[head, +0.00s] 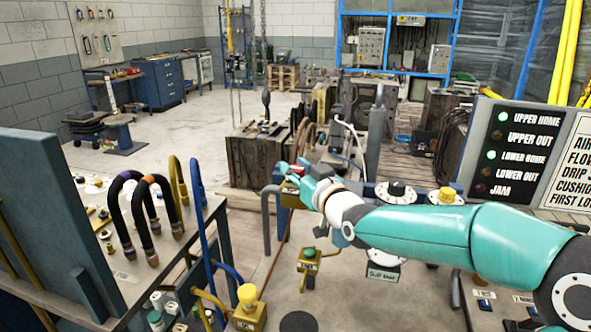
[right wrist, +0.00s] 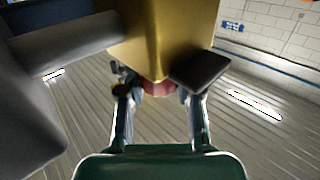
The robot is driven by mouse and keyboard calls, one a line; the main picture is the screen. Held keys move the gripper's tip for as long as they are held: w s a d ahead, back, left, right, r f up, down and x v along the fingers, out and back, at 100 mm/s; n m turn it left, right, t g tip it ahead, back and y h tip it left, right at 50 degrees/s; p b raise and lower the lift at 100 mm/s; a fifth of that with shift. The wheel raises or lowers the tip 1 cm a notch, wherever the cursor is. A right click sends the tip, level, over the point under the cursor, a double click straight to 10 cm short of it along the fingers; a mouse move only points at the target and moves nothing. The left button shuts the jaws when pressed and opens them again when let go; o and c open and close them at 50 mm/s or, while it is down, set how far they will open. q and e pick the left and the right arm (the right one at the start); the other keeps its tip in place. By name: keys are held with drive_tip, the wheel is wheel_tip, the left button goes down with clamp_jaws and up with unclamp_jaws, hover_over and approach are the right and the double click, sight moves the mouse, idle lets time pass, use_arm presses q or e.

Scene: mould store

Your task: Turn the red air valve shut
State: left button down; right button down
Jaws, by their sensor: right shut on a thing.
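My right gripper (head: 296,172) reaches in from the right in the head view, at a small brass and red fitting (head: 291,190) on a pipe. In the right wrist view, the gripper (right wrist: 157,93) has its two fingers on either side of a red part, the red air valve (right wrist: 157,88), and is shut on it. The red part sits against a large brass-coloured body (right wrist: 170,40). In the head view the fingers and arm hide much of the valve, so its turn position cannot be told. My left gripper is not in view.
A bench with black and orange hoses (head: 148,215) stands at left. A yellow-knobbed fitting (head: 249,305) is at the front. A status panel (head: 515,155) at right shows green lights at UPPER HOME and LOWER HOME. A wooden crate (head: 258,160) stands behind the gripper.

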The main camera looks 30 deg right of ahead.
drive_tip(key=shift+a+m+h, duration=0.1)
drive_tip(key=shift+m+h, duration=0.2)
drive_tip(key=shift+h, duration=0.1)
drive_tip(key=shift+r+m+g+h+p, duration=0.1)
drive_tip(key=shift+m+g+h+p, duration=0.4)
drive_tip(key=shift+m+h, duration=0.7)
drive_tip(key=m+g+h+p, duration=0.1)
drive_tip(key=h, duration=0.1)
drive_tip(key=m+g+h+p, duration=0.1)
drive_tip(key=h+p, duration=0.1)
drive_tip(key=shift+a+r+h, duration=0.1)
drive_tip(key=shift+h, duration=0.3)
drive_tip(key=m+g+h+p, duration=0.3)
drive_tip(key=m+h, duration=0.1)
drive_tip(key=shift+g, duration=0.3)
drive_tip(key=m+g+h+p, duration=0.1)
drive_tip(key=m+g, duration=0.1)
drive_tip(key=g, duration=0.1)
drive_tip(key=m+g+h+p, duration=0.2)
drive_tip(key=g, duration=0.1)
drive_tip(key=shift+m+h, duration=0.3)
drive_tip(key=shift+d+m+g+h+p, duration=0.15)
drive_tip(key=shift+m+g+p, duration=0.9)
drive_tip(key=shift+g, duration=0.7)
drive_tip(key=shift+d+m+g+h+p, duration=0.15)
drive_tip(key=shift+m+g+p, duration=0.85)
drive_tip(key=shift+g, duration=0.75)
drive_tip(key=shift+a, duration=0.1)
